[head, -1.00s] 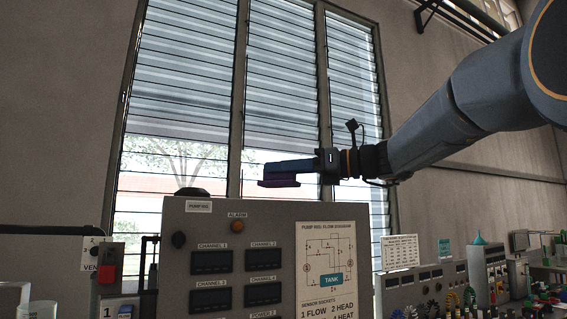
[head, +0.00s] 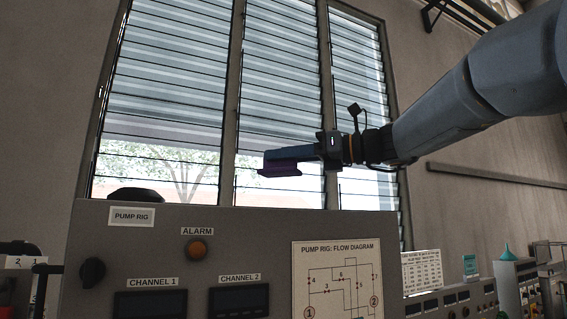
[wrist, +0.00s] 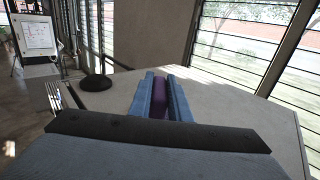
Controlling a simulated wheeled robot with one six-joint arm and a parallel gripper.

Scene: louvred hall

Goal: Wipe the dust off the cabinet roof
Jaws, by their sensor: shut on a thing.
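The grey cabinet (head: 330,224) labelled PUMP RIG fills the lower part of the head view. Its roof (wrist: 225,100) shows as a flat pale grey top in the wrist view; I cannot make out dust on it for sure. My gripper (head: 266,159) is shut on a purple block (head: 280,170), which hangs below the fingers above the cabinet's top edge in the head view. In the wrist view the purple block (wrist: 160,98) sits between the two blue fingers, over the roof. Whether it touches the roof cannot be told there.
A black dome (head: 136,195) stands on the roof's left part; it also shows in the wrist view (wrist: 96,82). Tall louvred windows (head: 180,90) rise behind. A bench with smaller equipment (head: 455,300) lies right.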

